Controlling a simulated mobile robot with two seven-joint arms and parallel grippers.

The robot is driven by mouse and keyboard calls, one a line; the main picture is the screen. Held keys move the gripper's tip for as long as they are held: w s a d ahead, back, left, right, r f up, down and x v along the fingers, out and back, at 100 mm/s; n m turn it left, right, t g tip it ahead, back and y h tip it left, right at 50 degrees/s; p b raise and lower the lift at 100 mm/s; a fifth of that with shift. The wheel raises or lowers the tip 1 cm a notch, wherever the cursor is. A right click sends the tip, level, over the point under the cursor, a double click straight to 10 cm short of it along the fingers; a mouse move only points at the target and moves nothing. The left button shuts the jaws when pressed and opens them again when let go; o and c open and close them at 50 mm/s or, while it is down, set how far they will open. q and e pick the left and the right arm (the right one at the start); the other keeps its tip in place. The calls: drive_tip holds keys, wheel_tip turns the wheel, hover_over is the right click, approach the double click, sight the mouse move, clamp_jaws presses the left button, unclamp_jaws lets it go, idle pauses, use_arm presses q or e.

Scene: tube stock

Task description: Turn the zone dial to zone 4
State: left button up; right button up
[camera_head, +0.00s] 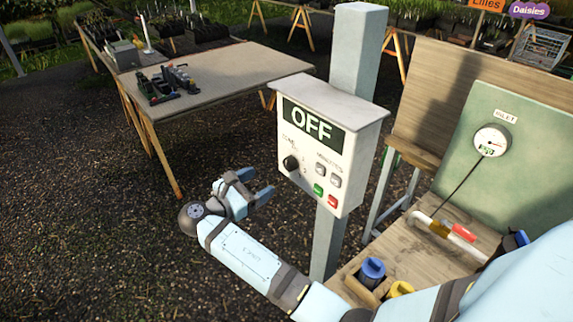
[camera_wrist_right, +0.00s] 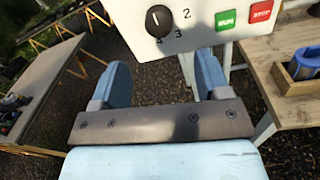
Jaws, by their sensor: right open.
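A white control box (camera_head: 322,150) is mounted on a pale post, and its display (camera_head: 311,122) reads OFF. The black round zone dial (camera_head: 291,163) is at the lower left of its face. In the right wrist view the dial (camera_wrist_right: 158,21) shows at the top, with 2, 3 and a partly legible 4 around its right and lower side. A small white mark is on the knob; its exact setting is hard to read. My right gripper (camera_head: 258,185) is open and empty, left of and below the dial, apart from it. The wrist view shows its spread fingers (camera_wrist_right: 163,72) below the dial. My left gripper is not in view.
Grey minutes buttons (camera_head: 321,169), a green run button (camera_head: 318,190) and a red button (camera_head: 333,201) sit beside the dial. A wooden bench (camera_head: 400,245) with a gauge (camera_head: 491,140) stands right. A table (camera_head: 220,72) stands back left. Gravel between is clear.

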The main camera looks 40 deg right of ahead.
sight(287, 166)
drive_tip(key=d, duration=0.3)
drive_tip(key=w+d+p, duration=0.1)
drive_tip(key=d, duration=0.6)
drive_tip(key=shift+w+p, duration=0.2)
drive_tip(key=shift+p, duration=0.2)
drive_tip(key=shift+c, duration=0.2)
drive_tip(key=shift+f, duration=0.1)
drive_tip(key=c, duration=0.9)
